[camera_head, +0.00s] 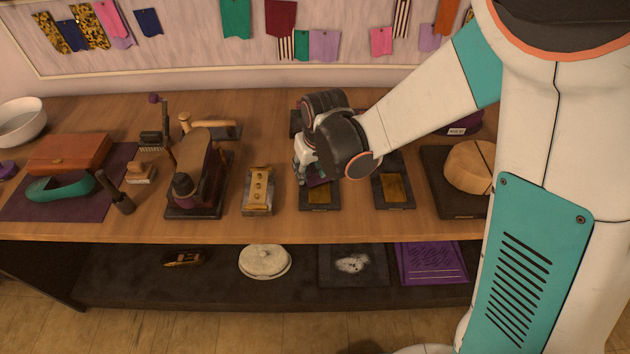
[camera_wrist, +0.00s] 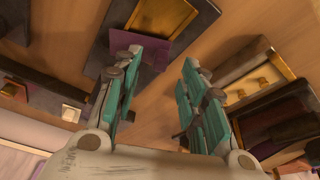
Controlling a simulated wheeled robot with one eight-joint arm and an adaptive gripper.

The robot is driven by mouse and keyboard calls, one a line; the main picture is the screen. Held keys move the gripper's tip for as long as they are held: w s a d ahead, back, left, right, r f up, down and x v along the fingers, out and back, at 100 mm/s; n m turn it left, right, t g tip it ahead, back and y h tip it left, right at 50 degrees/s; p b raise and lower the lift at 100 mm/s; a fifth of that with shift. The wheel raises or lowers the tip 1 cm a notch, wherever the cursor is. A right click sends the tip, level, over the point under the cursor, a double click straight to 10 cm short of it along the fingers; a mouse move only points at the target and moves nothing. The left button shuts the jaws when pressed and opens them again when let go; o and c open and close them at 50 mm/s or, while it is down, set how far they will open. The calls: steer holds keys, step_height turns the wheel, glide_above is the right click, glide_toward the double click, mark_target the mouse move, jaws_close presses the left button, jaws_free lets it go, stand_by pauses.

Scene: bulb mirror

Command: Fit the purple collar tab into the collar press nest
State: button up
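A flat purple tab (camera_head: 318,182) shows under my gripper in the head view, at the back part of a black pad (camera_head: 304,204) with a brass plate (camera_head: 320,196). In the wrist view the purple tab (camera_wrist: 158,48) lies beyond the fingertips, partly over the brass plate (camera_wrist: 160,16) and partly hidden by the left finger. My gripper (camera_wrist: 160,75) has its two teal fingers apart, with no object visible between them. In the head view my gripper (camera_head: 303,175) is low over that pad, mostly hidden by my wrist. I cannot tell which fixture is the press nest.
Left of the pad stand a brass block with knobs (camera_head: 258,186) and a dark press-like machine (camera_head: 197,178). Right are another black pad with brass (camera_head: 392,190) and a round wooden block (camera_head: 468,165). Bare bench (camera_head: 225,222) shows along the front edge.

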steer(key=b+x, duration=0.1)
steer(key=x, duration=0.2)
steer(key=shift+r, duration=0.1)
jaws_close()
steer(key=shift+r, duration=0.2)
